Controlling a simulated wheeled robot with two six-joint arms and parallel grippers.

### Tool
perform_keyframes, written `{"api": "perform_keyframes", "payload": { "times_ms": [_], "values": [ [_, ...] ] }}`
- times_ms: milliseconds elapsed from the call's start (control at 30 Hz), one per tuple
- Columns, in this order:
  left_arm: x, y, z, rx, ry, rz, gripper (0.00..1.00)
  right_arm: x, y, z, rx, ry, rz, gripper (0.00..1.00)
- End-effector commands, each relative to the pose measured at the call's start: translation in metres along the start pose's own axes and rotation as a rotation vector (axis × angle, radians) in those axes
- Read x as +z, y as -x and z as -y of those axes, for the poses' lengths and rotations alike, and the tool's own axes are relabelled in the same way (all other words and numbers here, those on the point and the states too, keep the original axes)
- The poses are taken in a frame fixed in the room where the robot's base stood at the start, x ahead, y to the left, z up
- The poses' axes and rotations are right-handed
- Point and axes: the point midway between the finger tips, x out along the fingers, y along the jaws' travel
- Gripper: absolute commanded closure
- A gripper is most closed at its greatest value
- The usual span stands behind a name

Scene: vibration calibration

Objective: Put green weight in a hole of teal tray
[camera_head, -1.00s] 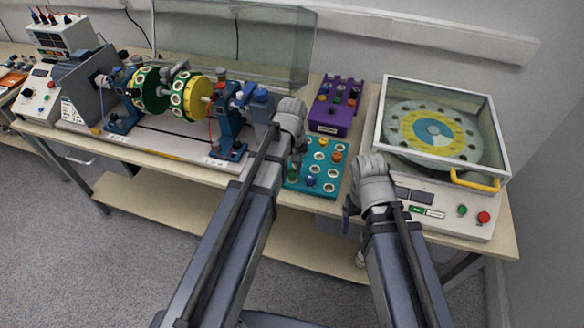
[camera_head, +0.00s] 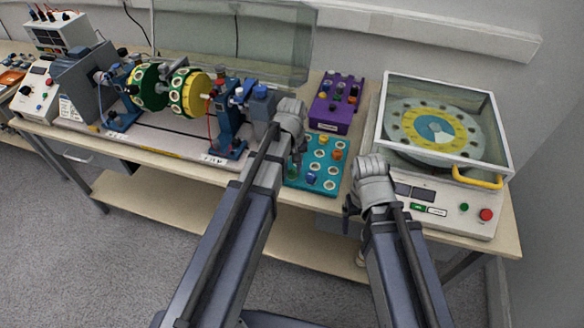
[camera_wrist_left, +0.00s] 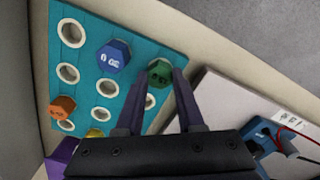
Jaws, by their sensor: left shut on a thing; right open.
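The teal tray (camera_head: 326,191) lies on the bench with round white-rimmed holes. It also shows in the left wrist view (camera_wrist_left: 88,50). My left gripper (camera_head: 297,154) is shut on the green weight (camera_wrist_left: 160,72) at the tray's front-left corner. The weight covers that corner hole position; I cannot tell whether it sits in the hole or just above it. A blue weight (camera_wrist_left: 113,57), an orange weight (camera_wrist_left: 61,107) and a yellow weight (camera_head: 323,139) stand in the tray. My right gripper (camera_head: 350,208) is open and empty at the bench's front edge.
A purple rack (camera_head: 330,118) with several knobs stands behind the tray. A glass-covered turntable machine (camera_head: 436,190) stands to the right, and the rotor rig (camera_head: 170,143) to the left. Several tray holes are empty, such as one in the middle (camera_wrist_left: 107,88).

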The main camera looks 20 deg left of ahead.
Motion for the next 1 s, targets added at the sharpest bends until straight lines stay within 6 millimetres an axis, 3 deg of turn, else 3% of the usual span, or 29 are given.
{"api": "perform_keyframes", "payload": {
  "times_ms": [133,167,433,767,1000],
  "values": [
    [0.000,-0.003,0.000,0.000,0.000,0.000,1.00,0.000,-0.003,0.000,0.000,0.000,0.000,0.14],
    [0.000,-0.002,0.000,0.000,0.000,0.000,0.61,0.000,-0.002,0.000,0.000,0.000,0.000,0.14],
    [0.000,-0.002,0.000,0.000,0.000,0.000,0.30,0.000,-0.002,0.000,0.000,0.000,0.000,0.14],
    [0.000,-0.001,0.000,0.000,0.000,0.000,0.28,0.000,-0.001,0.000,0.000,0.000,0.000,0.14],
    [0.000,0.015,0.000,0.000,0.000,0.000,0.28,0.001,0.015,-0.001,0.000,0.000,0.000,0.14]
  ]
}}
